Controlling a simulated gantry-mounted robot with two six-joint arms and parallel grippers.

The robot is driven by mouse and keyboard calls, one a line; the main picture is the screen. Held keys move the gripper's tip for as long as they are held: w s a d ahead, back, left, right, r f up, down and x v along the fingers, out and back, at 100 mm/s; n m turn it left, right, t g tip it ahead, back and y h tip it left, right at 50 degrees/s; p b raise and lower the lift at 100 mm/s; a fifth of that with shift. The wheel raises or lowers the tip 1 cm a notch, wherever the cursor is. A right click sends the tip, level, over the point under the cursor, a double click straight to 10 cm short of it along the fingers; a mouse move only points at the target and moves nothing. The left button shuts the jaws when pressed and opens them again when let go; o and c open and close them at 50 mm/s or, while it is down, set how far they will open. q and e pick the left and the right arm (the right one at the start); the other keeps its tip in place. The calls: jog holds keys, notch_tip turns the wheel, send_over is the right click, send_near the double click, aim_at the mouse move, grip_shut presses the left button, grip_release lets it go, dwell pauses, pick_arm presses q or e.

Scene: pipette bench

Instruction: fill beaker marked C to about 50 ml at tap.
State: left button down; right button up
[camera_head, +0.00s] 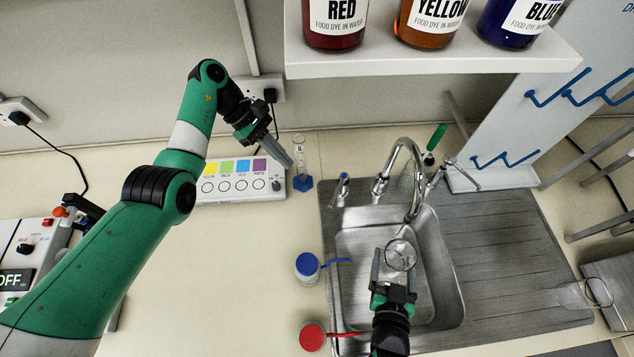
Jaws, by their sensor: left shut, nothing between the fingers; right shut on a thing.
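A clear glass beaker (401,247) is held by my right gripper (394,264) over the sink basin (353,241). Its mark and any water in it cannot be made out. The tap (417,165) curves over the basin, with its spout end just beyond the beaker's rim in the picture. No stream of water can be made out. My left gripper (284,157) is shut and empty, above the bench beside the colour-labelled panel (239,190).
A measuring cylinder with a blue base (301,184) stands near my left gripper. Another clear glass vessel (598,292) is at right. Dye bottles (430,20) stand on the shelf (430,62) above.

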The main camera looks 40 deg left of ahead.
aim_at(338, 191)
pick_arm(q)
jog(key=d+r+x, duration=0.1)
jog(key=d+x, duration=0.1)
jog(key=x, duration=1.1)
jog(key=shift+w+r, duration=0.2)
jog(key=shift+r, duration=0.2)
jog(key=shift+d+n+t, duration=0.4)
jog(key=shift+n, duration=0.2)
jog(key=shift+w+d+n+t+y, duration=0.15)
jog(key=shift+d+n+t, duration=0.3)
jog(key=shift+d, duration=0.5)
jog(key=shift+w+d+n+t+y, duration=0.2)
jog(key=shift+d+n, duration=0.35)
jog(key=shift+d, duration=0.4)
jog(key=shift+s, duration=0.1)
